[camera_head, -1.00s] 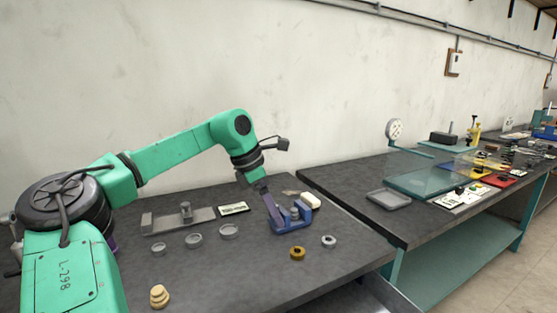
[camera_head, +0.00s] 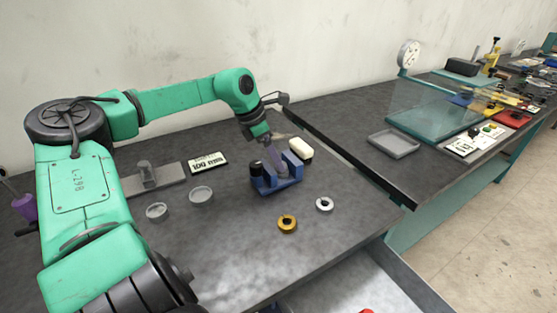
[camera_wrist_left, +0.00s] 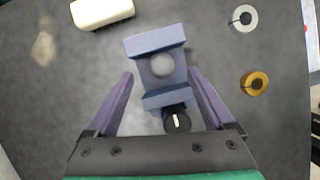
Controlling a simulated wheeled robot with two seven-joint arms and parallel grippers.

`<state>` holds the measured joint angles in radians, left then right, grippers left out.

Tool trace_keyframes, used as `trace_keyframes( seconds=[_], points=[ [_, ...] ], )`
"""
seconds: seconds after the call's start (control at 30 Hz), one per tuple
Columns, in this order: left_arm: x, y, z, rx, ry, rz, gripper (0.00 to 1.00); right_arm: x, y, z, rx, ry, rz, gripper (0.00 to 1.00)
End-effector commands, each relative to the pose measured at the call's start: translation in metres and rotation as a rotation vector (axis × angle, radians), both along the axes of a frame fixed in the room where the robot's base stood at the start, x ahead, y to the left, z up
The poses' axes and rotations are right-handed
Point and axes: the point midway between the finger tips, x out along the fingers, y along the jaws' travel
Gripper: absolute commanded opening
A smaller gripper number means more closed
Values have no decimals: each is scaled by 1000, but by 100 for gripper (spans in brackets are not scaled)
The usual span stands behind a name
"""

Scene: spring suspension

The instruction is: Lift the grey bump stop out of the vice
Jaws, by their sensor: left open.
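The blue vice (camera_head: 284,183) stands on the dark bench and shows from above in the left wrist view (camera_wrist_left: 155,42). The grey bump stop (camera_wrist_left: 162,66) appears there as a round grey top between the vice's two jaws. My left gripper (camera_head: 275,160) points down over the vice. In the left wrist view its purple fingers (camera_wrist_left: 161,78) are open, one on each side of the vice, with nothing held. My right gripper is not in view.
A cream block (camera_head: 300,148) stands close behind the vice. A brass ring (camera_head: 287,224) and a silver ring (camera_head: 325,204) lie in front. Round dishes (camera_head: 201,194), a grey fixture (camera_head: 150,178) and a label (camera_head: 208,162) are to the left. A second bench holds a grey tray (camera_head: 394,143).

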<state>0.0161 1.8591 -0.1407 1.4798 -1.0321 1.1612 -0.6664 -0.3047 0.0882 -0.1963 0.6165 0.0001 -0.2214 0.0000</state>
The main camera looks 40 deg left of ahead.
Motion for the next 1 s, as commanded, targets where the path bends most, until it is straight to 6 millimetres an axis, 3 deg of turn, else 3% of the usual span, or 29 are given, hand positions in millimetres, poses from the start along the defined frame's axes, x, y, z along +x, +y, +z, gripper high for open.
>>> trace_keyframes(
  seconds=[0.07, 0.2, 0.53, 0.57, 0.77, 0.8, 0.9, 0.93, 1.0],
  points=[
    [4, -3, -17, 0, 7, 0, 86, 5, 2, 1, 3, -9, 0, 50],
    [11, -6, -33, 0, 3, 1, 86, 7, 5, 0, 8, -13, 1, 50],
    [14, -7, -37, 0, -1, 0, 86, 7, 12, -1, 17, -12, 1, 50],
    [14, -7, -37, 0, -1, 0, 79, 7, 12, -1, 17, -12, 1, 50],
    [14, -7, -37, 0, -1, 0, 2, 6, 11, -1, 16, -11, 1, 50],
    [14, -7, -37, 0, -1, 0, 47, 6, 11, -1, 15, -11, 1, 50],
    [14, -7, -37, 0, -1, 0, 8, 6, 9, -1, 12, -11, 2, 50],
    [14, -7, -37, 0, -1, 0, 0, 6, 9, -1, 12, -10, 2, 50],
    [14, -7, -37, 0, -1, 0, 0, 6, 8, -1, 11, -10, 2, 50]
  ],
)
